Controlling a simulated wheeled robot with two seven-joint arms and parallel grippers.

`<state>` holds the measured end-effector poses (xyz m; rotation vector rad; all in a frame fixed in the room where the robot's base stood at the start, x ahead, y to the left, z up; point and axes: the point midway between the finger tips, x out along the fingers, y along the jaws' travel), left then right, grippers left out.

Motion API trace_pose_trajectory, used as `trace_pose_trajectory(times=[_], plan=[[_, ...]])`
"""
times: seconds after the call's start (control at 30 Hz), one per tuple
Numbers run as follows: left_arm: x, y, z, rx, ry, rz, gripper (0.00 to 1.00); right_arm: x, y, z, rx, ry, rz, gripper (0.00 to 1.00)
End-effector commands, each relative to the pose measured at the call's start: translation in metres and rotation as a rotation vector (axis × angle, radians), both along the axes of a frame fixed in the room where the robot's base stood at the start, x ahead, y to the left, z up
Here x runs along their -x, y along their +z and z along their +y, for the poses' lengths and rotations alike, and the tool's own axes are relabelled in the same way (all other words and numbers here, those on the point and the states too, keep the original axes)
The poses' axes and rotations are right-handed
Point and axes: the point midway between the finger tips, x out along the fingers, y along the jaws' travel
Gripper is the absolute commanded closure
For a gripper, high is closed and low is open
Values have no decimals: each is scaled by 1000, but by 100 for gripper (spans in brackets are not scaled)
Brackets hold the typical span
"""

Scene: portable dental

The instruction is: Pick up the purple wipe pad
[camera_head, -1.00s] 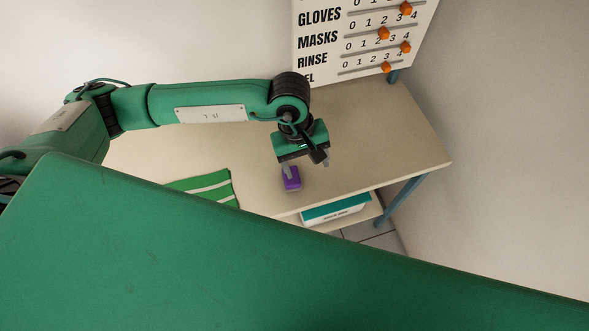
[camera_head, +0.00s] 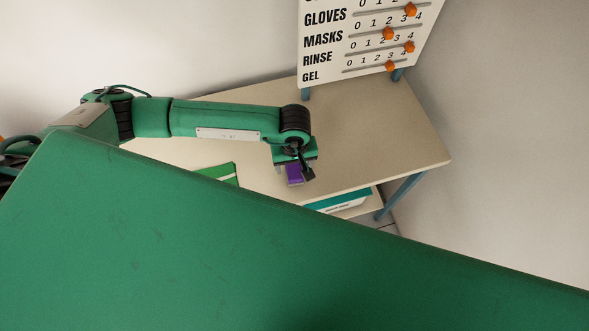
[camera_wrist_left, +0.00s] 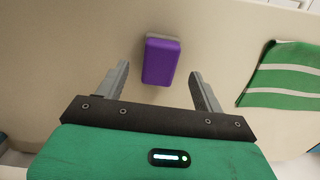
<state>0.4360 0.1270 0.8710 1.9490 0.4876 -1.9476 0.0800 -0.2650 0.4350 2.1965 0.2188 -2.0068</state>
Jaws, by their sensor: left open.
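The purple wipe pad (camera_head: 294,174) lies on the beige table, partly hidden under my left gripper in the head view. In the left wrist view the pad (camera_wrist_left: 160,62) is a purple block with a grey edge at its far end. My left gripper (camera_head: 294,168) is open above the pad. In the left wrist view its two fingers (camera_wrist_left: 160,84) stand apart on either side of the pad's near end, with a gap on both sides. My right gripper is not in view.
A green cloth with pale stripes (camera_head: 222,173) lies left of the pad, and also shows in the left wrist view (camera_wrist_left: 285,84). A sign board with orange sliders (camera_head: 365,40) stands at the back. A white and teal box (camera_head: 340,203) sits on a lower shelf. The table's right side (camera_head: 385,130) is clear.

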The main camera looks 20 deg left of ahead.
Motion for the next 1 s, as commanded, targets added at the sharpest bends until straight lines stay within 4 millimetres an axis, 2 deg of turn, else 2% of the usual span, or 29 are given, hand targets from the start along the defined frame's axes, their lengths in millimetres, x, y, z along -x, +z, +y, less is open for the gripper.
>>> trace_pose_trajectory(times=[0.03, 0.1, 0.3, 0.57, 0.8, 1.0], plan=[[4, -2, -2, 1, 0, 5, 31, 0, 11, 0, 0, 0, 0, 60], [6, -11, -4, 0, 0, 4, 31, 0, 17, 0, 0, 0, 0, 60], [5, -33, -4, 2, 1, 2, 31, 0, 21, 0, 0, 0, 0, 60], [5, -36, -3, 3, 0, 2, 31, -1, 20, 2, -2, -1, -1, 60], [5, -36, -3, 3, 0, 1, 78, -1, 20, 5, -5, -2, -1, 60], [5, -36, -3, 3, 0, 1, 79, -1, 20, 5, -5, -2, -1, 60]])
